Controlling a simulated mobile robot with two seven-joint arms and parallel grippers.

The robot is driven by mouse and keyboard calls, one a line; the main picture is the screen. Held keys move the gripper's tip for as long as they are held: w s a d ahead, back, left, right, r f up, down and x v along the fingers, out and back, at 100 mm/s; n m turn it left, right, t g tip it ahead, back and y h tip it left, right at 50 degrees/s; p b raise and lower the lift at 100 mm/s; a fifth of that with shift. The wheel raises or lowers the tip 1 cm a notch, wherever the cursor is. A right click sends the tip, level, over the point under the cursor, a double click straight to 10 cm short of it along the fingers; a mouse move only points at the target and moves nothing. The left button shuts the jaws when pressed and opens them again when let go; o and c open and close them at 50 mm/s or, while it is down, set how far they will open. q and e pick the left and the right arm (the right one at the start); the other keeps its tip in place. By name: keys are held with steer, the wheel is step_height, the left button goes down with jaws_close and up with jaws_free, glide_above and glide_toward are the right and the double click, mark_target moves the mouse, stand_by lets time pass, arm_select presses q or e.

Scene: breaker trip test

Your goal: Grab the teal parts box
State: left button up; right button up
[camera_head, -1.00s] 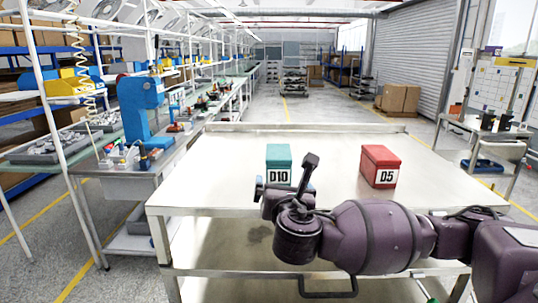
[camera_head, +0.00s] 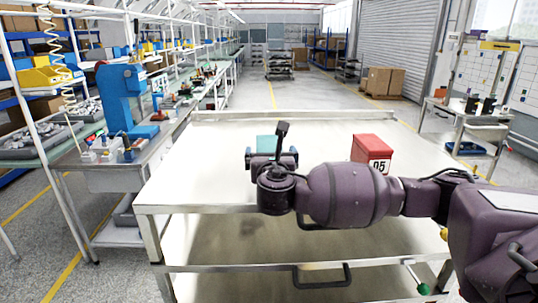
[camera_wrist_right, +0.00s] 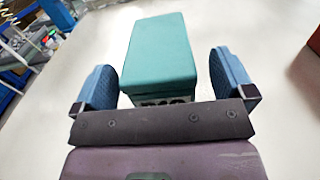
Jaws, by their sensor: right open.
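The teal parts box (camera_head: 266,143) stands on the metal table (camera_head: 215,180), mostly hidden behind my right gripper (camera_head: 271,158) in the head view. In the right wrist view the teal box (camera_wrist_right: 160,55) lies ahead, between the two blue fingers of the open right gripper (camera_wrist_right: 165,82). A gap shows on each side of the box, narrower on the left. The lower part of its front label is hidden by the gripper body. My left gripper is not in view.
A raised lip runs along the table's back edge. A workbench with a blue machine (camera_head: 120,95) stands to the left. The table's far middle is clear.

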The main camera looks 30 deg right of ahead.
mark_target(264, 143)
steer(key=shift+x, duration=1.4)
steer(key=c, duration=1.2)
